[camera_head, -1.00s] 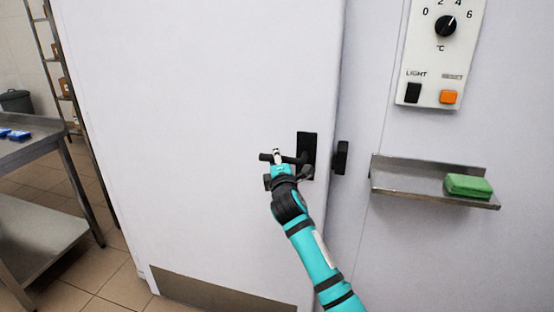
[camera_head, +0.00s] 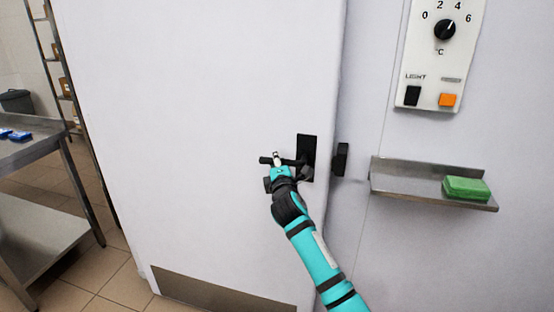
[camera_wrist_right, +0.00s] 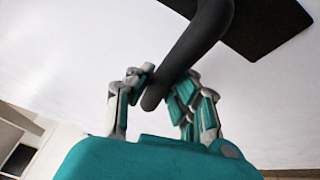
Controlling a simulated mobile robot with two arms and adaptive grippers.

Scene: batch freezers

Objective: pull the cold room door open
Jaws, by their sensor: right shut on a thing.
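The white cold room door (camera_head: 210,90) fills the middle of the head view, with a metal kick plate (camera_head: 220,292) at its foot. Its black lever handle (camera_head: 291,161) sits on a black plate (camera_head: 307,145) near the door's right edge. My right gripper (camera_head: 279,168) is shut on the lever near its free left end. In the right wrist view, the fingers (camera_wrist_right: 160,92) are around the dark handle bar (camera_wrist_right: 192,48). A black catch (camera_head: 341,158) is on the wall just right of the door edge. I cannot tell whether there is a gap there. My left gripper is not in view.
Right of the door are a metal shelf (camera_head: 405,180) with a green block (camera_head: 466,188) and a control panel (camera_head: 442,60) with a dial. On the left are a steel table (camera_head: 40,146), a rack (camera_head: 62,85) and tiled floor (camera_head: 122,285).

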